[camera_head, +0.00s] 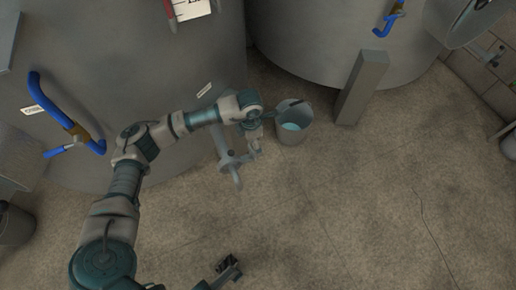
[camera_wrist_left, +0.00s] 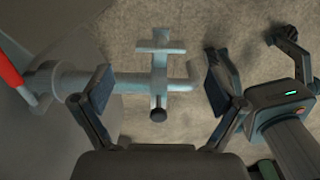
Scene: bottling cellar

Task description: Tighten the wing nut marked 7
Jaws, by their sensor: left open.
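A grey pipe fitting (camera_head: 222,150) juts from the side of the big grey tank, with a cross-shaped wing nut (camera_wrist_left: 160,65) near its end. No 7 is legible on it. My left gripper (camera_head: 255,147) is above the fitting in the head view. In the left wrist view my left gripper (camera_wrist_left: 158,92) is open, one finger on each side of the wing nut, with visible gaps. My right gripper (camera_head: 222,272) shows at the bottom edge of the head view; in the left wrist view its fingers (camera_wrist_left: 255,55) look spread and empty.
A grey bucket (camera_head: 293,135) with bluish contents stands on the floor just right of my left gripper. A square grey post (camera_head: 362,88) stands beyond it. The floor at lower right is clear.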

